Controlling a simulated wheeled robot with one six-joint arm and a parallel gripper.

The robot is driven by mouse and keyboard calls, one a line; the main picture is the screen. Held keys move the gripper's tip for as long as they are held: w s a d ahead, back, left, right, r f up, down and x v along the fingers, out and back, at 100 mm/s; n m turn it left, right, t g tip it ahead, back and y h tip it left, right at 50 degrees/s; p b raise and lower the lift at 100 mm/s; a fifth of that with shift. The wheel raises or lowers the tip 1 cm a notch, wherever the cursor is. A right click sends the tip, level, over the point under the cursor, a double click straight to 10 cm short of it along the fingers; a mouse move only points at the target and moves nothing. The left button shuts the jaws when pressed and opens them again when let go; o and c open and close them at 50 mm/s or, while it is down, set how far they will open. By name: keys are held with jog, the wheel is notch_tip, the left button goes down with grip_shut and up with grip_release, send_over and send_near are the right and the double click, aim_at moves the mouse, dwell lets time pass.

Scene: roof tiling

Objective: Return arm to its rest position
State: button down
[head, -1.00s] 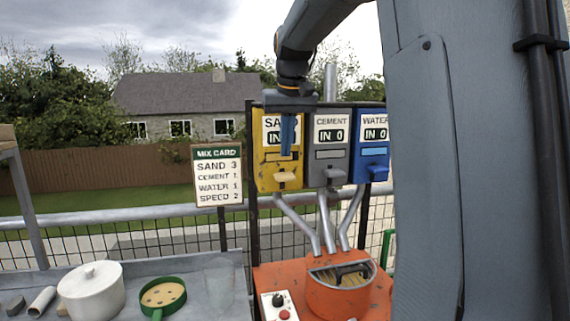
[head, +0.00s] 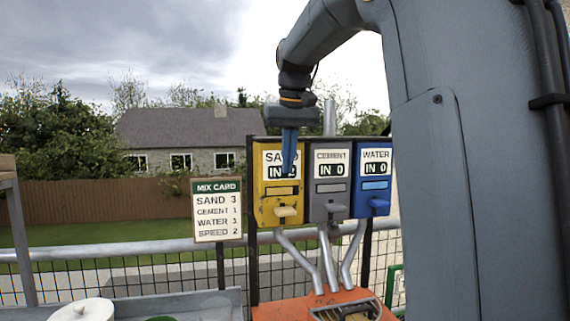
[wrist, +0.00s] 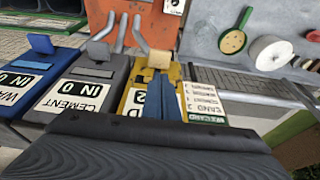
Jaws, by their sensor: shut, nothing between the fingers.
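My gripper (head: 289,152) points down in front of the upper part of the yellow sand dispenser (head: 270,208) in the head view, with its blue fingers together and empty. It hides part of the SAND label. In the wrist view the shut fingers (wrist: 160,98) lie over the sand dispenser (wrist: 187,72). I cannot tell whether they touch it. My arm reaches in from the upper right.
The grey cement dispenser (head: 329,210) and blue water dispenser (head: 371,210) stand to the right, each reading IN 0. The mix card (head: 217,209) stands left. The orange mixer (head: 280,309) is below. Open air lies above.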

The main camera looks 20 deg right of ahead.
jog(key=s+a+f, duration=0.3)
jog(key=f, duration=0.5)
jog(key=s+a+f+n+g, duration=0.1)
jog(key=s+a+f, duration=0.15)
jog(key=f, duration=0.55)
jog(key=s+a+f, duration=0.3)
jog(key=f, duration=0.5)
jog(key=s+a+f, duration=0.2)
jog(key=s+f, duration=0.5)
jog(key=s+a+f+n+g, duration=0.1)
jog(key=s+a+f, duration=0.2)
jog(key=s+f, duration=0.4)
jog(key=shift+s+y, duration=0.4)
